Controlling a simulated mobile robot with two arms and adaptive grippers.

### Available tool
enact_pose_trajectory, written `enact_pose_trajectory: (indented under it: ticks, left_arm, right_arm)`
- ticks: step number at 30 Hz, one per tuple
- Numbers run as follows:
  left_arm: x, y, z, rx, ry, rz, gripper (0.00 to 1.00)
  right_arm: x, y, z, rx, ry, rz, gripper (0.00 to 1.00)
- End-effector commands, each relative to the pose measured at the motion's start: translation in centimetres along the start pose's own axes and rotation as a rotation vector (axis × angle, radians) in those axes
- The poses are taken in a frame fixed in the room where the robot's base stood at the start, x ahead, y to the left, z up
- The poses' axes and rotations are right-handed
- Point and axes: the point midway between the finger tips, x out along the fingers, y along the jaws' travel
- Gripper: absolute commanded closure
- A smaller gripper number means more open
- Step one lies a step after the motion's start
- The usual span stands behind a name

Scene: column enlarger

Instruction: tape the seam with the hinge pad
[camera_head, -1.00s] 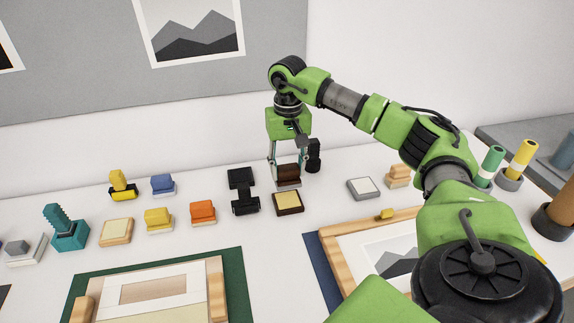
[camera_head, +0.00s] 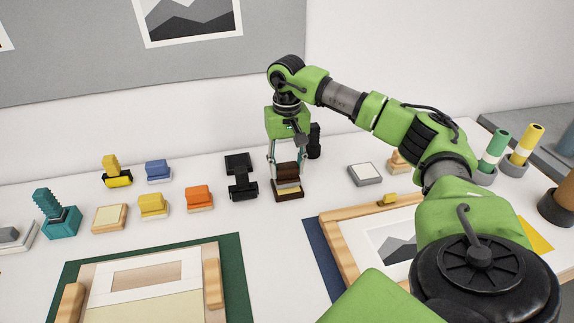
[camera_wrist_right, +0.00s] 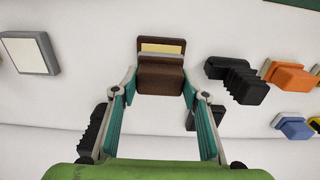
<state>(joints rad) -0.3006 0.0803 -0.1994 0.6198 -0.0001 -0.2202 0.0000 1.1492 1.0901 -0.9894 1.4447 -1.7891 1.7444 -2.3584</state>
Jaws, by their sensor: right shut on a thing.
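My right gripper (camera_head: 287,165) is shut on a dark brown pad (camera_head: 287,170), also seen between its fingers in the right wrist view (camera_wrist_right: 160,77). The pad is right at a small brown tray (camera_head: 289,196) with a pale yellow face. In the right wrist view a strip of that yellow face (camera_wrist_right: 162,47) shows past the pad. I cannot tell whether pad and tray touch. A matted picture (camera_head: 150,280) with a cream lower part lies on a green mat at the front left. My left gripper is not in view.
A black stamp-like tool (camera_head: 241,178) stands just left of the tray. Orange (camera_head: 200,197), yellow (camera_head: 153,205) and blue (camera_head: 158,170) blocks stand further left. A grey pad with a white face (camera_head: 365,173) and a wood-framed print (camera_head: 335,250) are to the right.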

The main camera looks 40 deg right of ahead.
Motion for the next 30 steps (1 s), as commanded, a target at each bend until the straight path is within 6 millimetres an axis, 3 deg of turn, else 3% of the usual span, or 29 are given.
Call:
enact_pose_trajectory:
  ticks: [30]
  left_arm:
    - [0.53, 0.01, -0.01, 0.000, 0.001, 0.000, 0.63]
  right_arm:
    - [0.88, -0.02, -0.02, 0.000, 0.001, 0.000, 0.90]
